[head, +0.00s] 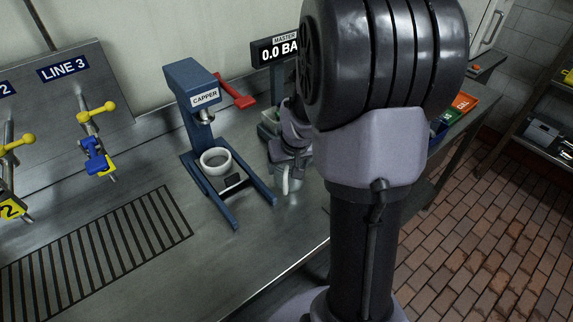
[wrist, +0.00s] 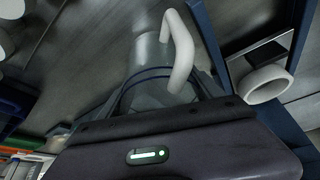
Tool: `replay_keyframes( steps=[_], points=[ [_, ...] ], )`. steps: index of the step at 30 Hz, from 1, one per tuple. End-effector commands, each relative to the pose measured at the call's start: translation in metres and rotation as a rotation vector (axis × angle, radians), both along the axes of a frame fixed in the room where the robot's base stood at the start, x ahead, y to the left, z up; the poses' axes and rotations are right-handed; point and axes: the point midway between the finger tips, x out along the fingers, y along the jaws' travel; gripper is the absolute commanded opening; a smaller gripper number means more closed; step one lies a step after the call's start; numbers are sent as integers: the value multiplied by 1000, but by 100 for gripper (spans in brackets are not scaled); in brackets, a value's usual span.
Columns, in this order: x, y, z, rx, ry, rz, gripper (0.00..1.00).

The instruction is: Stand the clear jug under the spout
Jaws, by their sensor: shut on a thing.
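The clear jug (wrist: 146,52) with a white handle (wrist: 181,52) is between the fingers of my gripper (wrist: 158,88), which is shut on it. In the head view the jug (head: 292,184) shows only partly below my gripper (head: 289,158), just right of the capper; my arm hides much of it. Whether its base touches the counter I cannot tell. The LINE 3 pipe with a downward spout (head: 112,178) is at the left, with a yellow handle (head: 97,112) and a blue piece (head: 96,157) on it. Another pipe (head: 10,148) is at the left edge.
The blue capper (head: 192,92), with a white ring (head: 216,161) and a red lever (head: 236,91), stands between my gripper and the pipes. A dark slotted grate (head: 95,245) lies in the steel counter below the pipes, clear of objects. A MASTER display (head: 275,50) stands behind.

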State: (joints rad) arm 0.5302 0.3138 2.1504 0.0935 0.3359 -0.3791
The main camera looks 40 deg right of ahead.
Motion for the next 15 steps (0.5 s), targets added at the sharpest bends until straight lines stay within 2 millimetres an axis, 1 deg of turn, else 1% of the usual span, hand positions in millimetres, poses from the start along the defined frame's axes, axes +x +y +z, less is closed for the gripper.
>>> replay_keyframes(
  steps=[2, 6, 7, 9, 10, 15],
  points=[
    [0, 0, 1, 0, 0, 0, 33],
    [0, 0, -3, 0, 0, 0, 33],
    [0, 0, -3, 0, 0, 0, 79],
    [0, 0, -2, 0, 0, 0, 93],
    [0, 0, -2, 0, 0, 0, 97],
    [0, 0, -2, 0, 0, 0, 97]
  ],
)
